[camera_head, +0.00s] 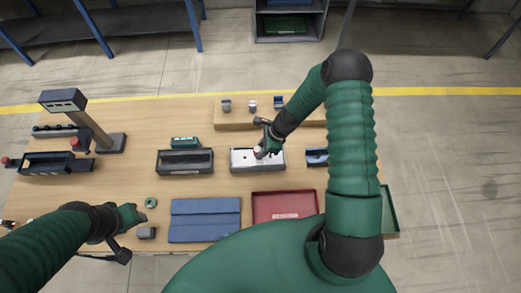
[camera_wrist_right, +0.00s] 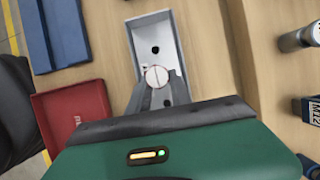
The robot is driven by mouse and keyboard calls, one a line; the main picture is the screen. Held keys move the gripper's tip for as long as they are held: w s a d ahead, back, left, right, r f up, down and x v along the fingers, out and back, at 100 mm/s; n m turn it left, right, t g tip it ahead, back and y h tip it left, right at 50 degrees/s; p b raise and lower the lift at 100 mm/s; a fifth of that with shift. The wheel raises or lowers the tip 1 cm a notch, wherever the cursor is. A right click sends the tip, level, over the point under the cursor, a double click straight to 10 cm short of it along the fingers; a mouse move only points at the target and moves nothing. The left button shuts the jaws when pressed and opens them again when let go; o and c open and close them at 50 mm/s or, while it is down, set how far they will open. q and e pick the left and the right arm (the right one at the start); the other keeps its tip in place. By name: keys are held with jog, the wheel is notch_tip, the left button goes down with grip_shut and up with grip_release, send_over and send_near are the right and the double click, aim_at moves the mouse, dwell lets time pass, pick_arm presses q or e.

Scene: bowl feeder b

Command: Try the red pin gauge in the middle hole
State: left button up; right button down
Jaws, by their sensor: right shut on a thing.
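My right gripper (camera_head: 262,151) is over the white plate (camera_head: 241,157) in a grey-walled tray near the middle of the table. In the right wrist view its fingers (camera_wrist_right: 158,88) are shut on a round, pale-topped piece with a red line, which I take as the red pin gauge (camera_wrist_right: 157,76). The white plate (camera_wrist_right: 150,37) shows one dark hole beyond the gauge and another dark spot nearer the hand. The gauge stands between them and hides what is under it; I cannot tell whether its tip is in a hole. My left gripper (camera_head: 139,217) is low over the table's front left; its jaws are unclear.
A red tray (camera_head: 284,207) and a blue mat (camera_head: 205,205) lie in front. A dark bin (camera_head: 185,167) stands left of the white plate, a small blue item (camera_head: 316,156) right. A wooden ledge (camera_head: 235,116) with small parts is behind. A post with a display (camera_head: 63,99) stands far left.

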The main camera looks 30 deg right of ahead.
jog(key=shift+r, duration=0.1)
jog(key=shift+r+p, duration=2.05)
jog(key=shift+r, duration=0.4)
